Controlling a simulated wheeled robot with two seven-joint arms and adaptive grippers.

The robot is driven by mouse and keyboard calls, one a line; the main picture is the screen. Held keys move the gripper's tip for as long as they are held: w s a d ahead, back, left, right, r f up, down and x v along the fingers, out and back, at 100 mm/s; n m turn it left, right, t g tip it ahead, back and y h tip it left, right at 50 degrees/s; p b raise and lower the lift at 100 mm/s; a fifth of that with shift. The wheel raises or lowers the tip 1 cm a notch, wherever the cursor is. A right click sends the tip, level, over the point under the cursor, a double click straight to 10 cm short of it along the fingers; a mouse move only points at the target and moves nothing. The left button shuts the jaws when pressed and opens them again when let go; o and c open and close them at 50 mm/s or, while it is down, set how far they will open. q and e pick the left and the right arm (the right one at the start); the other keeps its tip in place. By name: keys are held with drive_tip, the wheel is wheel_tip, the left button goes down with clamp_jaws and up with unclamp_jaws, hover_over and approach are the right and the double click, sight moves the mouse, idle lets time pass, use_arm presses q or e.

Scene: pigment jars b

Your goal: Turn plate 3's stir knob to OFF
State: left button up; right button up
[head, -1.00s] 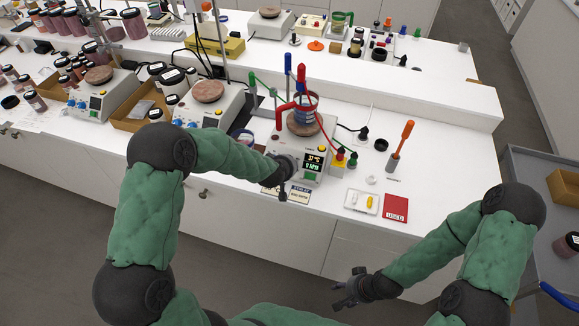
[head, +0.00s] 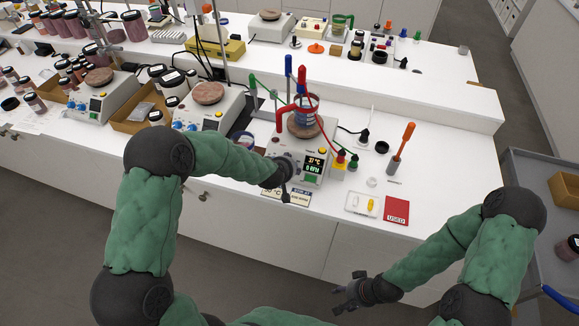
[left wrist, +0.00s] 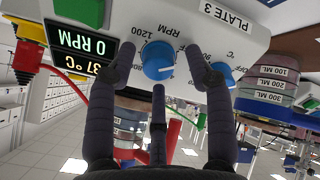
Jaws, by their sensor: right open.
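Plate 3 (head: 330,147) is a white hotplate with a beaker of blue liquid (head: 305,108) on its round top. In the left wrist view its display (left wrist: 84,42) reads 0 RPM. The blue stir knob (left wrist: 158,58) sits beside the RPM scale; its OFF mark is not visible. My left gripper (head: 286,190) is at the plate's front. In the left wrist view its fingers (left wrist: 160,68) are spread around the stir knob, apart from each other; contact is unclear. My right gripper (head: 352,290) is open and empty, low in front of the bench.
A second blue knob (left wrist: 223,72), by the °C scale, is close to the gripper's right finger. Red and green leads plug in beside the plate. Plate 2-like hotplate (head: 225,108), a white tray (head: 354,203) and a red card (head: 396,210) stand nearby.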

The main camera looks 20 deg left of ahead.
use_arm(q)
drive_tip(key=shift+s, duration=0.1)
drive_tip(key=v, duration=1.2)
idle(0.4)
drive_tip(key=s+d+f+m+g+h+b, duration=0.1)
drive_tip(key=s+d+f+m+g+b, duration=0.1)
drive_tip(key=s+f, duration=0.5)
drive_tip(key=s+d+f+m+g+h+b, duration=0.1)
drive_tip(key=s+f, duration=0.7)
drive_tip(key=f, duration=0.8)
drive_tip(key=s+d+f+m+g+h+b, duration=0.1)
drive_tip(key=s+d+f+m+g+b, duration=0.2)
drive_tip(key=s+d+f+g, duration=0.2)
wheel_tip(320, 180, down, 7)
drive_tip(key=s, duration=0.3)
drive_tip(key=shift+m+g+h+b, duration=0.3)
drive_tip(key=shift+g+b, duration=0.1)
drive_tip(key=shift+w, duration=0.1)
